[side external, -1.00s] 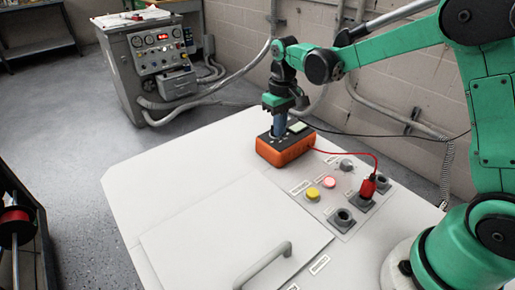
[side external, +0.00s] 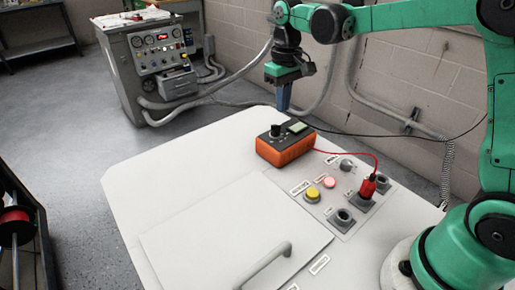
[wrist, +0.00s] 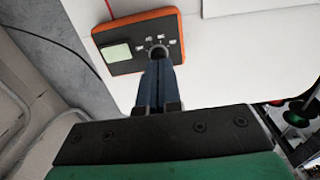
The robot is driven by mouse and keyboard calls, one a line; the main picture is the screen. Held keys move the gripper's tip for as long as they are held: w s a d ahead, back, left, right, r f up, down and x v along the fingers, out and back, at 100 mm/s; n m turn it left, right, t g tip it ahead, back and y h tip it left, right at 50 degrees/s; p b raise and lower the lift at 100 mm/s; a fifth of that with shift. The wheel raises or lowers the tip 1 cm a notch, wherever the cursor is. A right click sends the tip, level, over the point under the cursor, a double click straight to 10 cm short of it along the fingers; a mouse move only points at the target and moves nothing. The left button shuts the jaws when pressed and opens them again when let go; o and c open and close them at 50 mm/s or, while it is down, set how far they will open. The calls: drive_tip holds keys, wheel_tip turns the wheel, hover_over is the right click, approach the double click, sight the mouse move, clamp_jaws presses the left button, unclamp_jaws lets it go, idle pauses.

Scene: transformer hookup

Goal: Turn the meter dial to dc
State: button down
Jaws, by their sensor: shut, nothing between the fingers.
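The orange and black meter (side external: 285,148) lies on the white table near its far edge. Its dark dial knob (side external: 276,130) stands up from the left part of its top face, and a pale screen (side external: 297,127) is to the right. My gripper (side external: 284,108) is shut and empty, raised above and behind the meter, apart from the knob. In the wrist view the shut fingers (wrist: 157,65) overlap the dial (wrist: 159,51) and hide part of it. Small labels ring the dial, but I cannot read them or tell where it points.
A hinged lid with a grey handle (side external: 265,264) lies in front. The left tabletop is clear.

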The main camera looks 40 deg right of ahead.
drive_tip(key=shift+d+f, duration=0.3)
drive_tip(key=shift+f, duration=0.75)
drive_tip(key=shift+d+f, duration=0.3)
drive_tip(key=shift+f, duration=0.7)
drive_tip(key=shift+d+f, duration=0.3)
drive_tip(key=shift+f, duration=0.75)
drive_tip(key=shift+w+a, duration=0.2)
drive_tip(key=shift+w, duration=0.25)
drive_tip(key=shift+a, duration=0.75)
drive_tip(key=shift+s, duration=0.15)
drive_tip(key=shift+s+a, duration=0.15)
drive_tip(key=shift+s, duration=0.05)
drive_tip(key=shift+r, duration=3.05)
